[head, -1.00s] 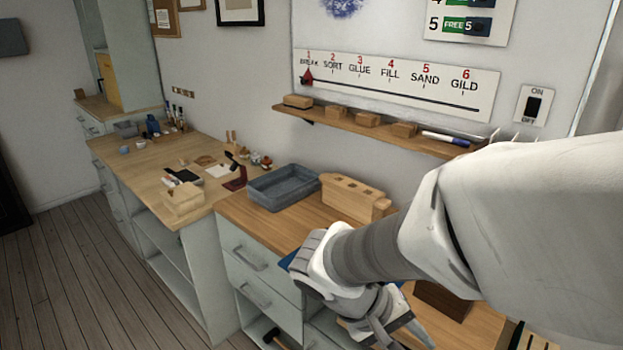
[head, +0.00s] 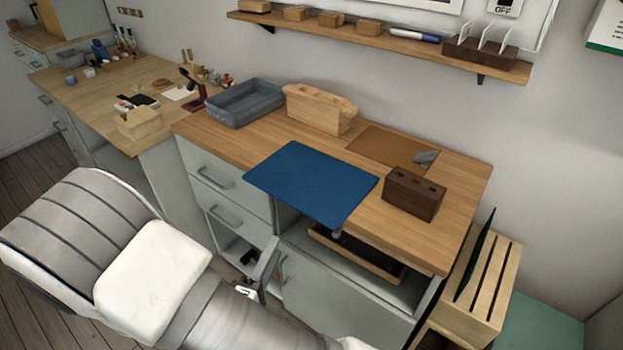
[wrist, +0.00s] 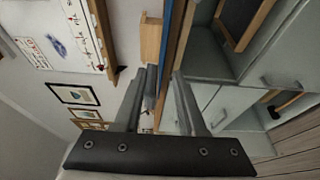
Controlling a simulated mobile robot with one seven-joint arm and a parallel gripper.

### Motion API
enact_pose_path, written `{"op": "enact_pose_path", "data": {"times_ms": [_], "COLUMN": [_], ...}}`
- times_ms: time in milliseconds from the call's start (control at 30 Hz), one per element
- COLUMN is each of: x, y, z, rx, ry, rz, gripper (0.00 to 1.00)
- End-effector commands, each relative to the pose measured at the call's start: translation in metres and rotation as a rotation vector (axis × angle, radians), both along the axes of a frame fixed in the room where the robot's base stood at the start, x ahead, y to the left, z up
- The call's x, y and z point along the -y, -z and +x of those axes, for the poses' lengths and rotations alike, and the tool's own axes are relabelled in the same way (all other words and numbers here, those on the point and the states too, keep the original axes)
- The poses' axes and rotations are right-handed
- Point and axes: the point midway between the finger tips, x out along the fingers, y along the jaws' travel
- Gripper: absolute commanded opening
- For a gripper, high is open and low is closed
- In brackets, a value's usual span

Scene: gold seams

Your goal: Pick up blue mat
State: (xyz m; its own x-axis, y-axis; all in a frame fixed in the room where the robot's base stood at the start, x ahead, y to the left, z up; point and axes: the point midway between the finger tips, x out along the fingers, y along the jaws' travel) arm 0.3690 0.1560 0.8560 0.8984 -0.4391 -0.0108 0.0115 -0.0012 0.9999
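The blue mat (head: 312,182) lies flat on the wooden worktop, with its front part sticking out past the front edge. In the wrist view the mat (wrist: 177,35) shows edge-on as a thin blue strip. My gripper (head: 264,270) is low in front of the cabinet in the head view, below and in front of the mat, and partly hidden by my arm. In the wrist view my gripper (wrist: 164,72) has its two fingers apart, and the strip runs toward the gap between them. I cannot tell whether the mat's edge is between the fingertips.
A grey tub (head: 246,103), a pale wooden holder (head: 318,109), a brown board (head: 385,147) and a dark wooden block (head: 414,193) stand or lie on the worktop (head: 222,143). Below the mat is an open shelf with a dark tray (head: 357,253). A slatted crate (head: 482,290) stands at right.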

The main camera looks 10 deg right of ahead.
Motion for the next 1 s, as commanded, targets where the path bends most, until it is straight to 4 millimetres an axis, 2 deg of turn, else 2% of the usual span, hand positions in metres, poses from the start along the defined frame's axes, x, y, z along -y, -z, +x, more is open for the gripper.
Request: {"op": "enact_pose_path", "data": {"times_ms": [100,233,700,1000], "x": [-0.012,-0.012,0.025,0.033], "y": [0.011,0.013,0.013,0.013], "z": [-0.002,0.005,0.093,0.116], "rx": [0.010,0.014,0.013,0.012], "ry": [-0.061,-0.076,-0.072,-0.074], "rz": [-0.003,-0.001,-0.001,-0.002], "gripper": [0.40,0.40,0.40,0.40]}}
